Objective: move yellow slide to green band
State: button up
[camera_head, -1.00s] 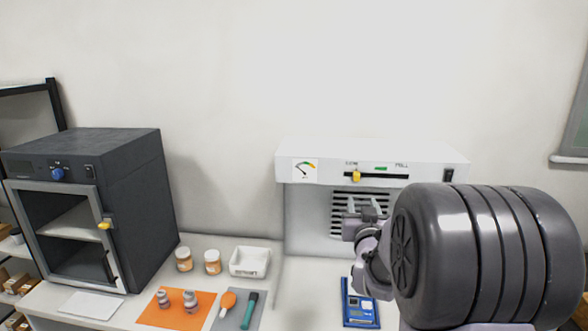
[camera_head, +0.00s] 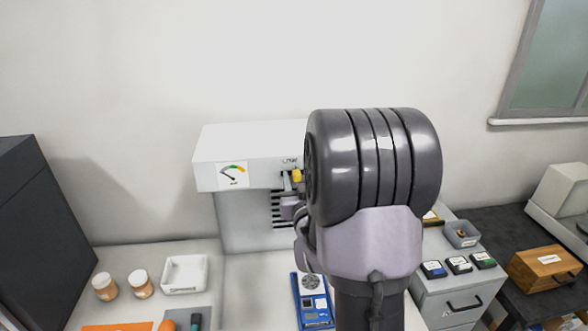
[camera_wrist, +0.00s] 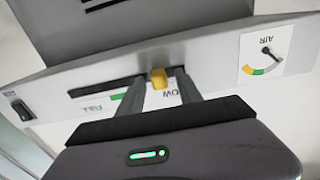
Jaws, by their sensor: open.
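The yellow slide (camera_wrist: 159,78) sits at the LOW end of the dark slot on the white hood front. It also shows in the head view (camera_head: 297,176), beside my arm. The green band (camera_wrist: 118,97) is a short mark beside the slot, toward the FULL label; in the head view my arm hides it. My gripper (camera_wrist: 164,76) is open at the hood front, one finger on each side of the slide. I cannot tell whether either finger touches it.
The air gauge (camera_head: 232,175) is on the hood front, left of the slide. A black switch (camera_wrist: 21,110) is at the hood's other end. A blue device (camera_head: 313,302) stands below. A white tray (camera_head: 185,274) and jars stand left.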

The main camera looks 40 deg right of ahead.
jog(key=shift+s, duration=0.1)
jog(key=shift+c, duration=0.2)
jog(key=c, duration=0.4)
grip_shut()
dwell(0.8)
